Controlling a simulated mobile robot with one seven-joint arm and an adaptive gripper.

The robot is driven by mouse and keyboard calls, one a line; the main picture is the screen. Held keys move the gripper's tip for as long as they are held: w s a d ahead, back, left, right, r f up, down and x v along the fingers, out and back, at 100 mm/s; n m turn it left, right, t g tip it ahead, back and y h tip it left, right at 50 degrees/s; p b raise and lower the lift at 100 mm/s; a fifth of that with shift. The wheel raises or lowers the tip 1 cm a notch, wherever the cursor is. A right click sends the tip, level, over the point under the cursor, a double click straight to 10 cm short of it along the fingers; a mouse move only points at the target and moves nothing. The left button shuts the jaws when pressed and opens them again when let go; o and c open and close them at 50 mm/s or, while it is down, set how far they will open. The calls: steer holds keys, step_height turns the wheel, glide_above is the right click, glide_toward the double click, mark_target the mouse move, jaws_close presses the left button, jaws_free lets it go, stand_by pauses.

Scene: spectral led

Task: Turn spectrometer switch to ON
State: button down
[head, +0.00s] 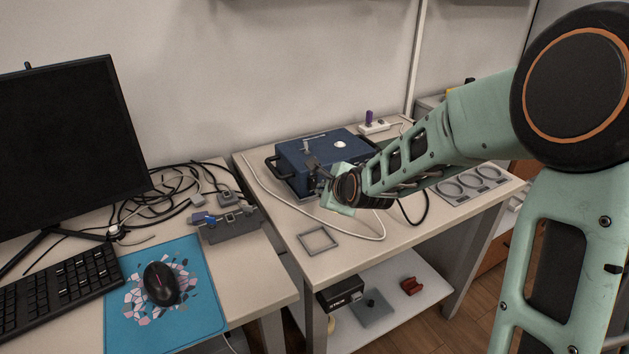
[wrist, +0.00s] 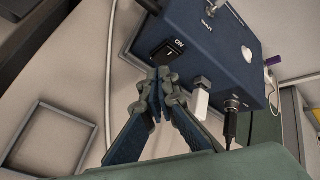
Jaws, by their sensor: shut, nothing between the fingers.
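The spectrometer is a dark blue box (head: 300,157) on the right-hand table in the head view. It also fills the upper right of the wrist view (wrist: 215,60). Its black rocker switch (wrist: 166,53) sits on the side face, with the word ON printed beside it. My gripper (wrist: 155,78) is shut and empty, its fingertips just below the switch in the wrist view. I cannot tell whether the tips touch it. In the head view the gripper is largely hidden by my wrist, at the front of the box.
A white plug (wrist: 201,100) and a black cable plug (wrist: 231,108) stick out of the same face beside the switch. A grey square frame (head: 318,240) lies on the table in front. A white cable curves across the table. A monitor (head: 70,140) stands at left.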

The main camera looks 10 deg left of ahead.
steer(key=s+d, duration=0.1)
steer(key=s+d+p, duration=0.1)
steer(key=shift+s+f, duration=0.15)
steer(key=shift+s, duration=0.25)
steer(key=shift+s+d+f+p, duration=0.2)
steer(key=shift+s+d+p, duration=0.15)
steer(key=shift+s+p, duration=0.2)
